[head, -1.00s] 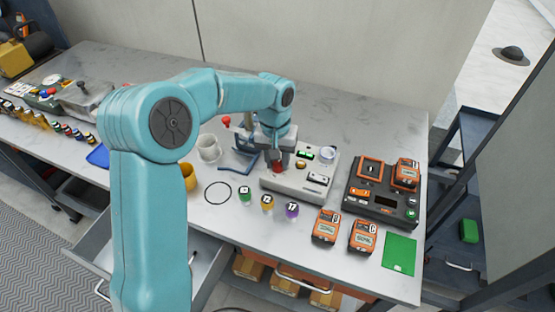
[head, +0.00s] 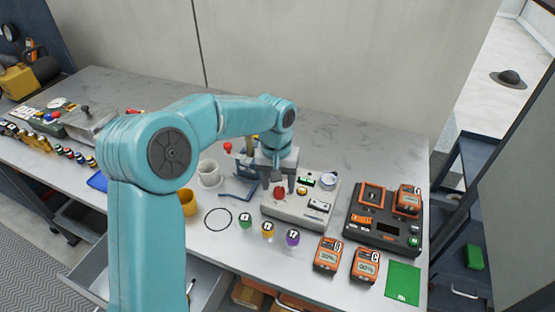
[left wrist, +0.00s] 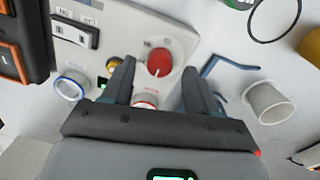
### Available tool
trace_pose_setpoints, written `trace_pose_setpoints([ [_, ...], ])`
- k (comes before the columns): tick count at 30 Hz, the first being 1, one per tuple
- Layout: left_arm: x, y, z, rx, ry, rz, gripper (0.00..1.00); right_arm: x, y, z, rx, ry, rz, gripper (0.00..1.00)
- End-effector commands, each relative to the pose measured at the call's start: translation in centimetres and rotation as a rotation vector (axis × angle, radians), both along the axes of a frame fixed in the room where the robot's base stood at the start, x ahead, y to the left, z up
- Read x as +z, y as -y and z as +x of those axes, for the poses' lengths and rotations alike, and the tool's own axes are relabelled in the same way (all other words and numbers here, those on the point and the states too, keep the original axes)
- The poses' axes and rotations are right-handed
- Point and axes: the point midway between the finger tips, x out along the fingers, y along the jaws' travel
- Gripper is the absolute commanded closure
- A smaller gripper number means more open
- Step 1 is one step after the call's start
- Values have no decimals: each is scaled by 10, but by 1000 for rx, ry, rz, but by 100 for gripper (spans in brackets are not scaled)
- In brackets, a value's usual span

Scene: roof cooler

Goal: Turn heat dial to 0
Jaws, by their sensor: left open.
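The grey control panel (head: 297,208) lies on the bench, with a round red dial (head: 279,192) on its left part. In the left wrist view the dial (left wrist: 158,60) shows a small pale mark; I cannot read its setting. My left gripper (head: 280,182) points down just above the dial, open and empty. In the left wrist view its two fingers (left wrist: 160,76) stand apart, with the dial seen in the gap just past their tips. A red-ringed part (left wrist: 146,98) of the panel is partly hidden by the gripper. My right gripper does not show.
A blue bracket (head: 240,187) and white mug (head: 208,173) stand left of the panel.

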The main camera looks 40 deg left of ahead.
Motion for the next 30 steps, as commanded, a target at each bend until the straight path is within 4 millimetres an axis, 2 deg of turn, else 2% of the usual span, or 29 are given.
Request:
trace_pose_setpoints([
  [9,84,-3,0,0,8,0,42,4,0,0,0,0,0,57],
  [15,127,-5,-2,0,6,-1,42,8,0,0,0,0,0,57],
  [21,147,-5,-2,-1,5,0,42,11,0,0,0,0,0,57],
  [30,149,-6,-2,0,3,-1,42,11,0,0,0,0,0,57],
])
